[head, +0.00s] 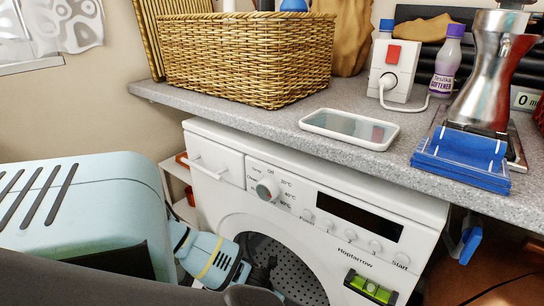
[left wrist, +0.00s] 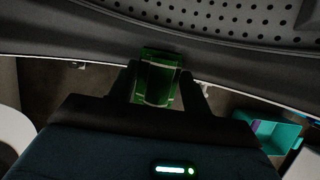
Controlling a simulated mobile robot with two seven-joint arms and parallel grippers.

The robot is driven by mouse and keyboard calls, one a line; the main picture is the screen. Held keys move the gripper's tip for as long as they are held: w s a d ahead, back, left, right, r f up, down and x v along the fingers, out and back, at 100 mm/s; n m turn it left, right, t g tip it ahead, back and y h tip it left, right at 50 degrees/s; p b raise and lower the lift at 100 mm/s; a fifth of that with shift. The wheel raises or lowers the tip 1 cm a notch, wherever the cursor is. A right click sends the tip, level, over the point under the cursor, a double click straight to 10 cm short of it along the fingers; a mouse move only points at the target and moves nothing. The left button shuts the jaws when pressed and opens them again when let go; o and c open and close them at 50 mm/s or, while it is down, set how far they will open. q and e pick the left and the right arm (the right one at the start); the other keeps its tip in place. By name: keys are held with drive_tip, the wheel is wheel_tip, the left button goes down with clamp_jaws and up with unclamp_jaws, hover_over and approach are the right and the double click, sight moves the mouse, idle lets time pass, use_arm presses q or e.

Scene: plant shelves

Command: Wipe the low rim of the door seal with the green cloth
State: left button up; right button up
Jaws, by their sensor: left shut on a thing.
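The washing machine (head: 330,215) stands under the counter with its round opening showing the perforated drum (head: 295,270). My left gripper (head: 265,272) reaches into the opening, and its dark fingers are hard to make out there. In the left wrist view, its two fingers (left wrist: 160,82) are shut on the folded green cloth (left wrist: 157,64). The cloth overlaps the dark curved door seal (left wrist: 60,50) at the low rim; I cannot tell whether it presses on it. The lowest part of the opening is hidden in the head view by my arm. My right gripper is not in view.
The grey counter (head: 265,118) overhangs the machine. On it are a wicker basket (head: 240,60), a phone-like slab (head: 349,128), a socket block (head: 394,70), a softener bottle (head: 447,62) and a blue-based metal item (head: 462,158). A teal bin (left wrist: 285,130) stands below the seal.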

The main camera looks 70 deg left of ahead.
use_arm(q)
drive_tip(key=shift+f, duration=0.1)
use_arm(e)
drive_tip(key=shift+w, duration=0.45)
use_arm(q)
drive_tip(key=shift+f, duration=0.15)
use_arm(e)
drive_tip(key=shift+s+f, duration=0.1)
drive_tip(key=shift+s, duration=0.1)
use_arm(q)
drive_tip(key=shift+f+b, duration=0.15)
drive_tip(key=shift+b, duration=0.15)
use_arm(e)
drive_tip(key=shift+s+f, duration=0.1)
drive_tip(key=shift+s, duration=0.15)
use_arm(q)
drive_tip(key=shift+f, duration=0.25)
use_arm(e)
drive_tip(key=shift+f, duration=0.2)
use_arm(q)
drive_tip(key=shift+w, duration=0.15)
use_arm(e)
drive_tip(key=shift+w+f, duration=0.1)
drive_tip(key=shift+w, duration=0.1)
